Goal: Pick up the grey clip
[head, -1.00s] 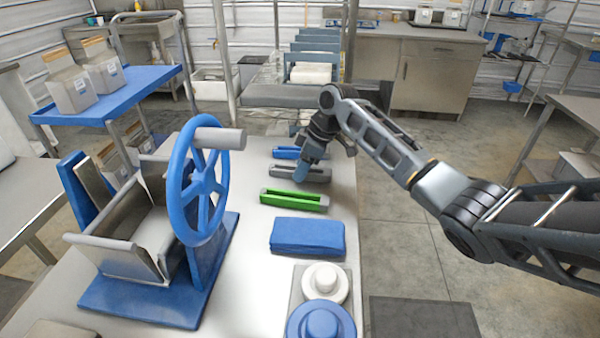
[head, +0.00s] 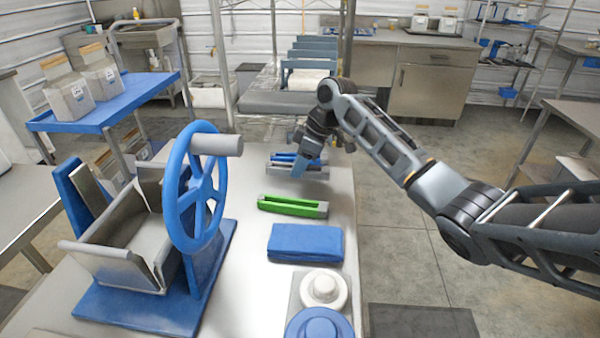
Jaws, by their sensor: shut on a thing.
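The grey clip (head: 314,173) is a long slotted bar near the far end of the steel table, between a blue clip (head: 286,157) behind it and a green clip (head: 292,206) in front. My gripper (head: 300,168) reaches down from above and is shut on the grey clip near its middle.
A folded blue cloth or pad (head: 306,242) lies nearer. A tray (head: 294,307) holds a white round piece (head: 324,288) and a blue one (head: 319,325). A hopper with a blue handwheel (head: 197,190) stands at left. Bare table (head: 250,265) lies between.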

